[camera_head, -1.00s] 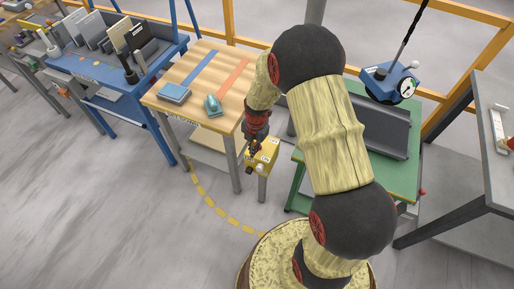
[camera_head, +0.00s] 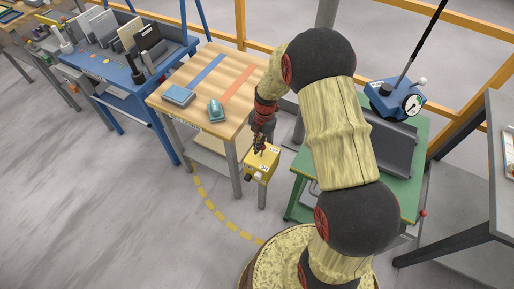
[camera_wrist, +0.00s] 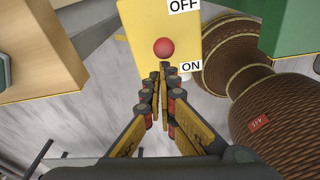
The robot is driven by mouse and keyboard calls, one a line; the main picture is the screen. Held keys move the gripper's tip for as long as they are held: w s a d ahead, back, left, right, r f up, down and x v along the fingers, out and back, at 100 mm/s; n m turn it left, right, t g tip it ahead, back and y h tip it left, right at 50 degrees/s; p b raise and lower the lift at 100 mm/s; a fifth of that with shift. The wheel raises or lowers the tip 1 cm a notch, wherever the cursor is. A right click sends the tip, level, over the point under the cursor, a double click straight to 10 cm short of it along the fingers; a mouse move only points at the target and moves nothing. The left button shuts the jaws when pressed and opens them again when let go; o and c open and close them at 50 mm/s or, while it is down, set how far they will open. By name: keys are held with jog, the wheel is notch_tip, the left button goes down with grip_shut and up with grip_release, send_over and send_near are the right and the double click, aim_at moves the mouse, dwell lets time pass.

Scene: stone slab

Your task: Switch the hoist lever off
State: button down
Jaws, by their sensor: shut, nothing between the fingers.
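The yellow switch box (camera_head: 263,163) stands low beside the wooden table's leg. In the wrist view its yellow face (camera_wrist: 137,22) fills the top middle. The hoist lever shows there as a red ball knob (camera_wrist: 163,47), between the OFF label (camera_wrist: 184,6) above and the ON label (camera_wrist: 191,67) below, closer to ON. My gripper (camera_wrist: 163,70) is shut and empty, its fingertips just below the red knob in the picture. I cannot tell whether they touch it. In the head view my gripper (camera_head: 259,149) is at the box's top, and the lever is hidden or too small.
The wooden table (camera_head: 230,66) stands to the left, with a blue block (camera_head: 178,95) and a teal tool (camera_head: 215,110) on it. The green table (camera_head: 408,190) with a grey channel is on the right. A blue hoist unit (camera_head: 393,98) hangs above it. Open floor lies front left.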

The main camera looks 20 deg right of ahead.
jog(key=shift+r, duration=0.2)
jog(key=shift+r+p, duration=0.35)
jog(key=shift+r, duration=0.3)
